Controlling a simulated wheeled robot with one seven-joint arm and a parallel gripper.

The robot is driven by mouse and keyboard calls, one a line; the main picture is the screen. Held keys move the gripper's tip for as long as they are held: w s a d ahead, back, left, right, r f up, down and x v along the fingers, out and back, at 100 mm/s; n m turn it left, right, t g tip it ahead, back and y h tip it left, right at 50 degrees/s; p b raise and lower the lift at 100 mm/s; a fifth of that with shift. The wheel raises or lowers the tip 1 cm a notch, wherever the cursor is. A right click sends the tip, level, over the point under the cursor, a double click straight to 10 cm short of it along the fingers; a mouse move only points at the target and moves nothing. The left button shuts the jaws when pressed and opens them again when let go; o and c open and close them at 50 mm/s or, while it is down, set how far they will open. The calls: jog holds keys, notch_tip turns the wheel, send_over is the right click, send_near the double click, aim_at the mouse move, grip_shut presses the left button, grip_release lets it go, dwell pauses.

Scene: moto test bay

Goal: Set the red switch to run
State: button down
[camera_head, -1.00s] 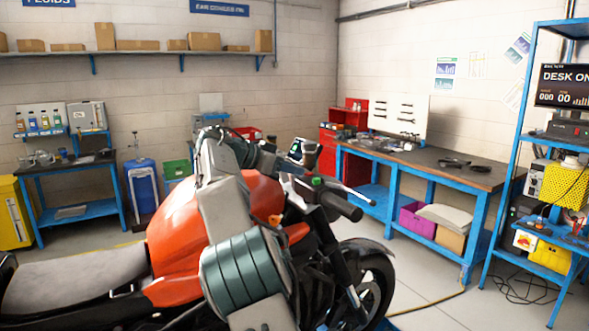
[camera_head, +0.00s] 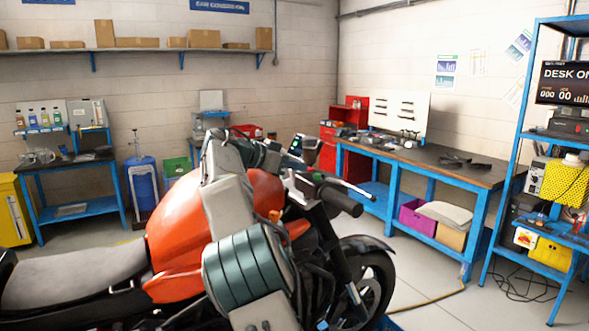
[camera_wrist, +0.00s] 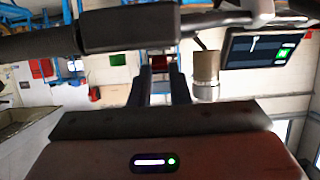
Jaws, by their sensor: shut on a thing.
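In the wrist view my gripper (camera_wrist: 160,72) has its two dark fingers close together, with a small red piece (camera_wrist: 160,62) between their tips. This looks like the red switch, and the fingers are shut on it. Its run and off marks cannot be read. The black control housing (camera_wrist: 130,28) on the handlebar is just above the tips. In the head view the motorcycle's right-hand grip (camera_head: 343,202) shows, but my arm and its small size hide the switch and fingertips.
The orange tank (camera_head: 180,225) is beside my arm. A lit display (camera_wrist: 262,47) and a metal cylinder (camera_wrist: 206,75) are close to the fingers in the wrist view. A blue workbench (camera_head: 425,170) stands behind the motorcycle. A blue shelf (camera_head: 508,150) is at right.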

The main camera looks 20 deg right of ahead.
jog(key=h+b, duration=0.1)
jog(key=b, duration=0.3)
jog(key=f+h+b, duration=0.1)
jog(key=h+b, duration=0.1)
jog(key=b, duration=0.2)
jog(key=f+t+h+b, duration=0.1)
jog(key=b, duration=0.3)
jog(key=shift+a+f, duration=0.1)
jog(key=shift+a, duration=0.2)
jog(key=shift+s, duration=0.1)
jog(key=shift+h, duration=0.3)
jog(key=c, duration=1.4)
grip_release()
jog(key=shift+r, duration=0.2)
jog(key=shift+o, duration=0.2)
